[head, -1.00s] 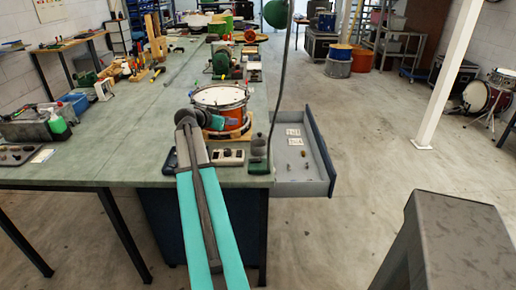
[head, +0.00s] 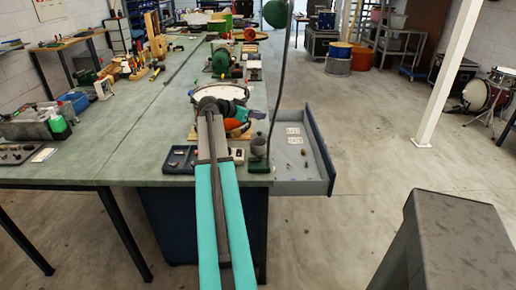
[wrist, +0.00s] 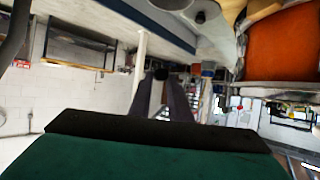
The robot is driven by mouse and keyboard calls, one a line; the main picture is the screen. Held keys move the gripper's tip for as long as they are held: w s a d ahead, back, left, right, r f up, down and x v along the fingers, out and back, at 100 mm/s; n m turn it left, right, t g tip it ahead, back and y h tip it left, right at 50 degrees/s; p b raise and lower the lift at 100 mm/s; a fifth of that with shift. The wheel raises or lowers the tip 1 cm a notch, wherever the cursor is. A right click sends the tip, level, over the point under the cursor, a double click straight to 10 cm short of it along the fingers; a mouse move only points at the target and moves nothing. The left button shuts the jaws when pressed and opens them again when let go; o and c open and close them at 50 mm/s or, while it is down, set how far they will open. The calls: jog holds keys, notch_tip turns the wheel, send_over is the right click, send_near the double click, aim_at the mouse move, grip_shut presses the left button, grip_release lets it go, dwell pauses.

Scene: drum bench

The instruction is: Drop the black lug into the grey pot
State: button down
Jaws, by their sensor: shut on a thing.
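My gripper (wrist: 160,92) shows in the wrist view as two dark fingers. They are closed on a small black lug (wrist: 160,74) at their tips. In the head view my gripper (head: 254,114) is small, beside the drum at the bench's right edge, and the lug cannot be made out there. The grey pot (head: 256,145) stands on the near right corner of the bench, on or against a dark green block. My gripper is above and beyond the pot in the picture, apart from it.
An orange drum (head: 235,126), partly hidden by my arm, stands beside the gripper; its orange shell (wrist: 282,46) fills the wrist view's upper right. An open drawer (head: 300,186) juts out right of the bench. A dark cable hangs near the pot. A dark tray (head: 180,158) lies left.

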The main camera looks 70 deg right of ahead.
jog(key=shift+f, duration=2.85)
jog(key=c, duration=1.6)
grip_release()
jog(key=shift+o, duration=0.2)
jog(key=shift+w+a, duration=0.1)
jog(key=b+v, duration=0.3)
jog(key=v, duration=1)
jog(key=shift+a+r, duration=0.2)
